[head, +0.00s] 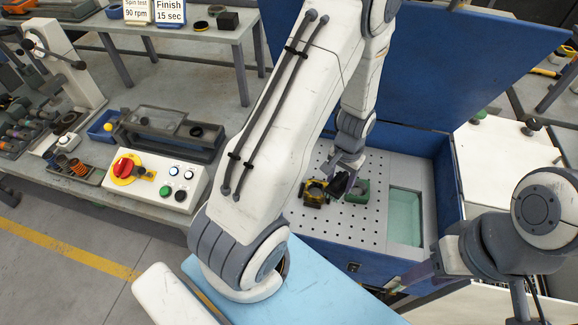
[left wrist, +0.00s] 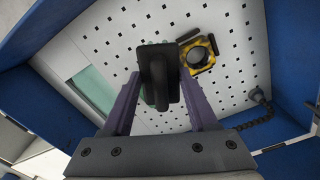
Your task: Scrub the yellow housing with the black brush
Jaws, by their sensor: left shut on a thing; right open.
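The yellow housing (head: 314,193), with dark parts and a round opening, sits on the perforated white floor of the blue washing bin. It also shows in the left wrist view (left wrist: 199,54), up and right of the brush. My left gripper (head: 346,168) is shut on the black brush (left wrist: 160,77), which also shows in the head view (head: 338,185). The brush is close beside the housing; I cannot tell whether they touch. My right gripper (head: 402,285) is open, low by the bin's front right, partly unclear.
A green block (head: 358,192) sits right of the brush. A greenish recess (head: 405,217) lies to its right in the bin floor. Blue walls and a raised blue lid (head: 460,65) surround the bin. A dark hose (left wrist: 262,105) stands near a wall. A control box (head: 153,180) is left.

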